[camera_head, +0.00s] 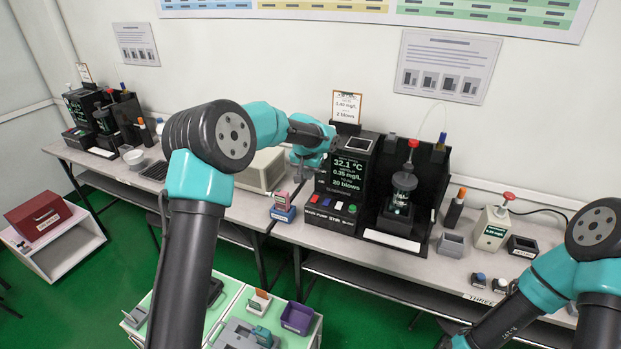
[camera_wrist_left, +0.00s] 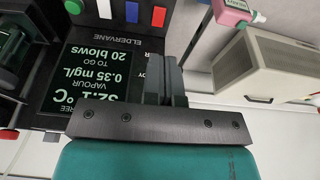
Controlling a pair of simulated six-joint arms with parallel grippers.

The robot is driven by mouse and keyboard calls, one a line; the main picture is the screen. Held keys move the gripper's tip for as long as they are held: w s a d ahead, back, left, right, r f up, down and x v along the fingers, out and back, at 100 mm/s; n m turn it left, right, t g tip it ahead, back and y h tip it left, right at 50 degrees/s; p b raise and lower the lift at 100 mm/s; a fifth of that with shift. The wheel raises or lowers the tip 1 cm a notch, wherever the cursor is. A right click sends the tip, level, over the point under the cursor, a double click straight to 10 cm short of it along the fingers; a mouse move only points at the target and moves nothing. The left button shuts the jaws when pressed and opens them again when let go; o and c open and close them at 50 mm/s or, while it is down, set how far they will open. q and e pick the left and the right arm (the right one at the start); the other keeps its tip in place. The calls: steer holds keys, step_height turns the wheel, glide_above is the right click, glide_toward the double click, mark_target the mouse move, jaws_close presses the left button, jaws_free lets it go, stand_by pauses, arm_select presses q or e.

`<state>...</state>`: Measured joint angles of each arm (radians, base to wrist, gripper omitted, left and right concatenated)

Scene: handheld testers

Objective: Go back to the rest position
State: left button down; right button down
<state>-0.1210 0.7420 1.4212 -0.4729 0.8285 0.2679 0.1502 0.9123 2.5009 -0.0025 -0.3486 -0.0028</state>
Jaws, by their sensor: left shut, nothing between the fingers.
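My left gripper (camera_head: 299,174) is in front of the wall-side bench, just left of the black tester console (camera_head: 347,175). In the left wrist view its fingers (camera_wrist_left: 165,80) are together with nothing between them, over the edge of the console's front. The console's screen (camera_wrist_left: 98,65) reads 32.1 °C, 0.35 mg/L and 20 blows, upside down in that view. I cannot tell whether the fingers touch the console. My right arm (camera_head: 560,275) enters at the lower right; its gripper is outside the picture.
A beige box (camera_head: 260,170) and a pink-and-blue item (camera_head: 283,207) stand left of the console. A clear cylinder (camera_head: 402,190) stands in its right half. A beige handheld tester (camera_head: 492,228) and small bins are farther right. A low green-topped table (camera_head: 225,310) holds grey trays and a purple bin (camera_head: 297,318).

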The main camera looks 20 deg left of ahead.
stand_by(0.3)
arm_select(q)
steer(key=s+d+f+g+h, duration=0.1)
steer(key=s+f+h, duration=0.1)
steer(key=s+f, duration=0.85)
steer(key=s+d+f+g+h, duration=0.1)
steer(key=s+d+f, duration=0.1)
steer(key=s+f, duration=0.8)
steer(key=s+f+n, duration=0.1)
steer(key=s+f, duration=0.2)
steer(key=s, duration=0.3)
steer(key=s+f+n, duration=0.1)
steer(key=s+f, duration=0.3)
steer(key=s, duration=0.3)
steer(key=s+a+f+n, duration=0.1)
steer(key=s+f, duration=0.2)
steer(key=s, duration=0.4)
steer(key=shift+f+h, duration=0.3)
